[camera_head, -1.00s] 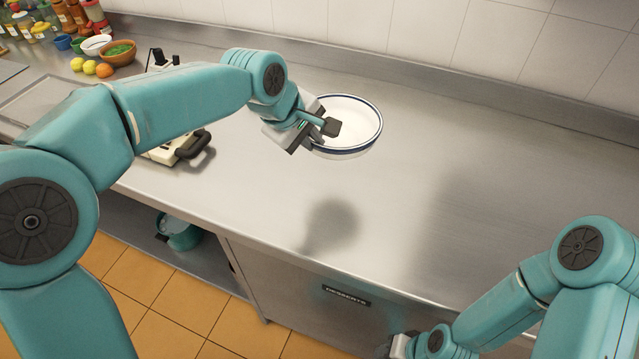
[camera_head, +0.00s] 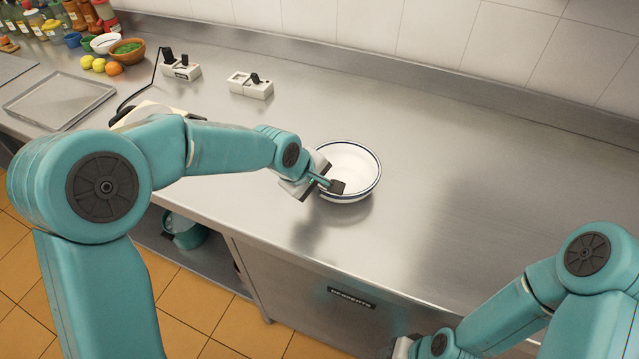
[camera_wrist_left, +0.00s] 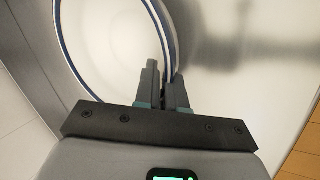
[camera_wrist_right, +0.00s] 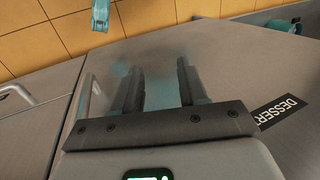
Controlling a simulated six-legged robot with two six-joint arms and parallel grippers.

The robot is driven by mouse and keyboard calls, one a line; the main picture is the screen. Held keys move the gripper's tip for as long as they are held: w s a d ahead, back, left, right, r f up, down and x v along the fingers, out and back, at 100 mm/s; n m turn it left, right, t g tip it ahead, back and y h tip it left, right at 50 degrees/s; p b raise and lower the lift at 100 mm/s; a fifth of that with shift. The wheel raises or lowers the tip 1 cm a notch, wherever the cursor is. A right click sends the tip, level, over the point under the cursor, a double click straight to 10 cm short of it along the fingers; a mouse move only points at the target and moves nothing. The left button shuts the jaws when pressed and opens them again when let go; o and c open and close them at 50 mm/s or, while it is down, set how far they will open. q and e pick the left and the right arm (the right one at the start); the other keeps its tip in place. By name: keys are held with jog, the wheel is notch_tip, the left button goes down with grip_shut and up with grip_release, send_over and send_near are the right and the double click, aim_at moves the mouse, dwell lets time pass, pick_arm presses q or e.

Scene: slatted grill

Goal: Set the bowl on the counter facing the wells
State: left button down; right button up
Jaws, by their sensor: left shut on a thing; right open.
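The white bowl with a blue rim (camera_head: 352,168) is upright over the middle of the steel counter (camera_head: 480,210). My left gripper (camera_head: 330,185) is shut on the near left part of its rim. In the left wrist view the rim of the bowl (camera_wrist_left: 112,45) passes between the two fingers. The bowl is low, with its shadow close under it; I cannot tell whether its base touches the counter. My right gripper (camera_wrist_right: 160,85) is open and empty, in front of the cabinet below the counter edge. No wells can be made out for certain.
Two white socket-like boxes (camera_head: 251,86) (camera_head: 181,67) stand behind my left arm. A metal tray (camera_head: 60,103), fruit (camera_head: 99,65) and small bowls (camera_head: 127,51) lie at the far left. The counter right of the bowl is clear.

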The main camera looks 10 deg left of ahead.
pick_arm(q)
jog(key=shift+f, duration=0.1)
jog(key=c, duration=1.2)
grip_release()
jog(key=shift+r, duration=0.3)
jog(key=v, duration=1.1)
jog(key=shift+s+a+r+b, duration=0.1)
jog(key=shift+s+r+b, duration=0.05)
jog(key=shift+r+b, duration=0.15)
jog(key=shift+s, duration=0.1)
